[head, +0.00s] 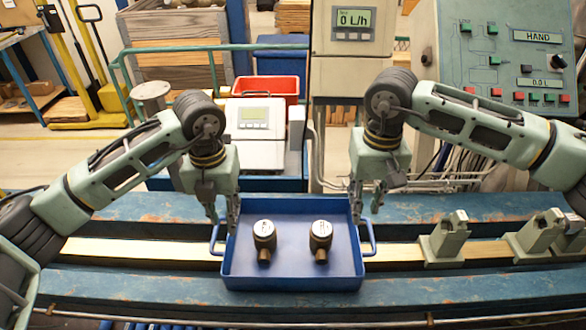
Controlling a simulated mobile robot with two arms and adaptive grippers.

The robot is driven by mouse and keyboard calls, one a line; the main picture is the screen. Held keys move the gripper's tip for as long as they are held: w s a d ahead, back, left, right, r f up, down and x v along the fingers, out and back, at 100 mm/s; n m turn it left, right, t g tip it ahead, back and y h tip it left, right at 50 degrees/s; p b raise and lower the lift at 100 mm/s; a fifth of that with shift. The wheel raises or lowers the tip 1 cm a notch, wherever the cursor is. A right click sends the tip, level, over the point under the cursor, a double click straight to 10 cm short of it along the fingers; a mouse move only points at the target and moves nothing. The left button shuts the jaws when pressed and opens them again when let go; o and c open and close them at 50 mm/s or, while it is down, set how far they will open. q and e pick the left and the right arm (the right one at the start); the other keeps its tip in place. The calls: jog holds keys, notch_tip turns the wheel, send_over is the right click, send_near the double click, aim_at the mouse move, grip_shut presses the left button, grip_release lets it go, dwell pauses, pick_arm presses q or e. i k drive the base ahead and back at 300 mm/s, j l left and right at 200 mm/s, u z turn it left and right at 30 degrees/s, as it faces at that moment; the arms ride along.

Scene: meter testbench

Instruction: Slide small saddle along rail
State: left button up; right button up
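Grey-green saddles stand upright on the pale rail (150,250) at the right. One saddle (445,238) stands apart, right of the blue tray. Another saddle (530,236) is further right, close to a third part (572,240) at the picture edge. I cannot tell for sure which is the small one. My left gripper (222,222) points down at the tray's left edge, its fingers apart. My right gripper (367,212) points down at the tray's right edge, left of the nearest saddle, its fingers apart. I see nothing held in either gripper.
A blue tray (290,283) with side handles lies across the rail and holds two brass meters, one left (264,240) and one right (321,240). The rail between tray and nearest saddle is clear. A control panel (500,55) and a red bin (265,87) stand behind.

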aim_at(441, 248)
jog(key=k, duration=1.5)
